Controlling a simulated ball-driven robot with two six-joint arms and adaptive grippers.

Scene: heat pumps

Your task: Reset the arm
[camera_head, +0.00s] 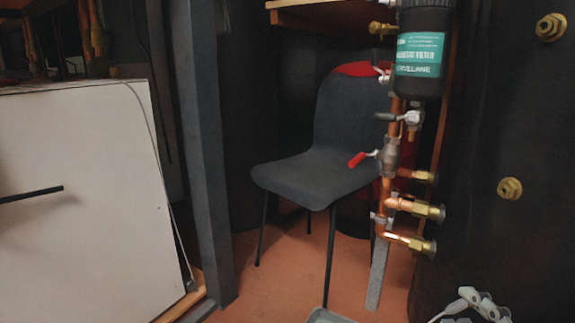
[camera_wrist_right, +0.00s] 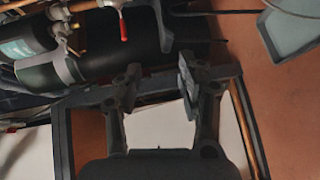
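My right gripper (camera_wrist_right: 158,70) shows in the right wrist view, with its two dark fingers apart and nothing visible between them. Behind the fingers are a grey post (camera_wrist_right: 75,105) and a white panel (camera_wrist_right: 160,126). Neither arm nor gripper shows in the head view, and my left gripper is in neither view.
In the head view, copper pipes (camera_head: 386,195) with a red-handled valve (camera_head: 362,159) hang under a black filter (camera_head: 421,54). A dark chair (camera_head: 318,165) stands behind. A white panel (camera_head: 80,200) and grey post (camera_head: 200,150) are left. A pale tray (camera_wrist_right: 290,42) lies on the floor.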

